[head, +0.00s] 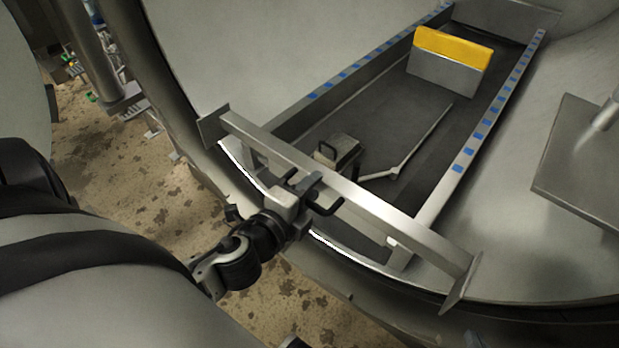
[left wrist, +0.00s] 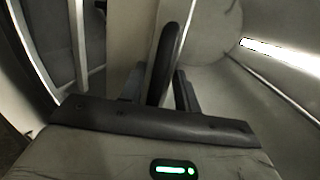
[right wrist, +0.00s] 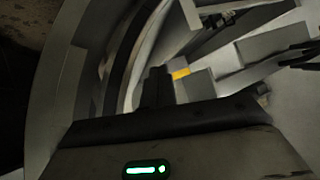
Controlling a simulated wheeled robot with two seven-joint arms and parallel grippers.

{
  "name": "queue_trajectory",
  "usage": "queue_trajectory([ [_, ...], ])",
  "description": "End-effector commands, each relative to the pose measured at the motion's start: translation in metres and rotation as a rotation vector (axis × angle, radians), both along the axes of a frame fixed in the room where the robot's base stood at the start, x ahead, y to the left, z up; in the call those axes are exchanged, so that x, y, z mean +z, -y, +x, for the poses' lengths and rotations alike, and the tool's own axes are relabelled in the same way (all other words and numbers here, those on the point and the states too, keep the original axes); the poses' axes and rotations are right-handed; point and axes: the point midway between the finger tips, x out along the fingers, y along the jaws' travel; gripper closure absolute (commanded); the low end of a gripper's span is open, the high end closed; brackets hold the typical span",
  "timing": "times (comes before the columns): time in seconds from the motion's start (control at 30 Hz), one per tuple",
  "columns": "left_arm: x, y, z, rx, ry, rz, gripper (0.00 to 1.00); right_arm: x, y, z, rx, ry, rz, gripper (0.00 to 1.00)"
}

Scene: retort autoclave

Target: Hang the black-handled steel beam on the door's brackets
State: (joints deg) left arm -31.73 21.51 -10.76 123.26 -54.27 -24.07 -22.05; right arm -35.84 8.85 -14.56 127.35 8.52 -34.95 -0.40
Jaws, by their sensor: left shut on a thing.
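The steel beam (head: 375,208) is a long pale bar with a flat plate at each end. It lies diagonally across the round metal opening in the head view. My left gripper (head: 308,188) is shut on its black handle (head: 330,207) near the beam's middle. In the left wrist view the black handle (left wrist: 165,62) stands between the two fingers. My right gripper (right wrist: 156,88) shows only in the right wrist view, its fingers together with nothing visible between them. I cannot clearly make out the door's brackets.
Inside the vessel are two rails with blue marks (head: 470,150), a yellow-topped block (head: 450,62) and a thin bent rod (head: 420,145). A flat grey plate (head: 575,165) is at the right. Stained floor (head: 120,165) shows at the left.

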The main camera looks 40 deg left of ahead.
Motion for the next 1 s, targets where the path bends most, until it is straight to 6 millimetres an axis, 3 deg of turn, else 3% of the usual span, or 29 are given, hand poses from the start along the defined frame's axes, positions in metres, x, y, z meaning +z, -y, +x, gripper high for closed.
queue_trajectory([
  [0.03, 0.008, 0.0, 0.002, -0.002, 0.011, 0.0, 1.0, 0.004, 0.0, 0.0, -0.001, 0.002, -0.001, 1.0],
  [0.77, 0.034, 0.0, 0.002, -0.002, 0.011, 0.0, 1.0, 0.054, 0.012, -0.005, -0.037, 0.09, -0.01, 1.0],
  [1.0, 0.052, 0.0, 0.002, -0.002, 0.011, -0.001, 1.0, 0.073, 0.016, -0.007, -0.05, 0.099, -0.013, 1.0],
])
